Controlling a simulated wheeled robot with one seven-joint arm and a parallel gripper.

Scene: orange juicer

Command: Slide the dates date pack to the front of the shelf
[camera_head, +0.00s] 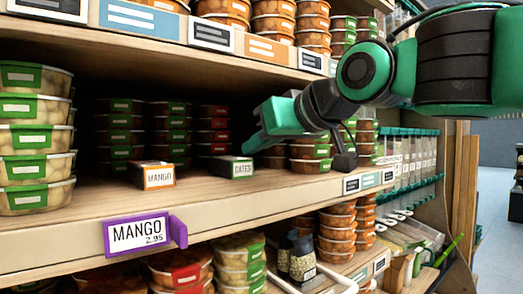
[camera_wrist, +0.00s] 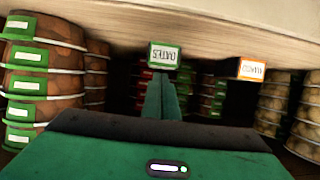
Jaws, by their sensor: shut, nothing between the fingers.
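The dates pack (camera_head: 232,168) is a small dark box with a green-edged white face reading DATES. It stands on the wooden shelf board, a little back from the front edge. In the wrist view, which is upside down, the dates pack (camera_wrist: 164,57) shows just beyond the fingertips. My gripper (camera_head: 249,148) is green, shut and empty, reaching in from the right with its tips just above the pack's right end. In the wrist view my gripper (camera_wrist: 161,84) points toward the pack. I cannot tell whether they touch.
A mango box (camera_head: 159,176) with an orange-edged face stands to the left. Dark stacked tubs (camera_head: 212,125) stand behind the pack. Tubs with green labels (camera_head: 35,140) stand far left, and more tubs (camera_head: 310,150) stand right. The upper shelf (camera_head: 170,30) overhangs.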

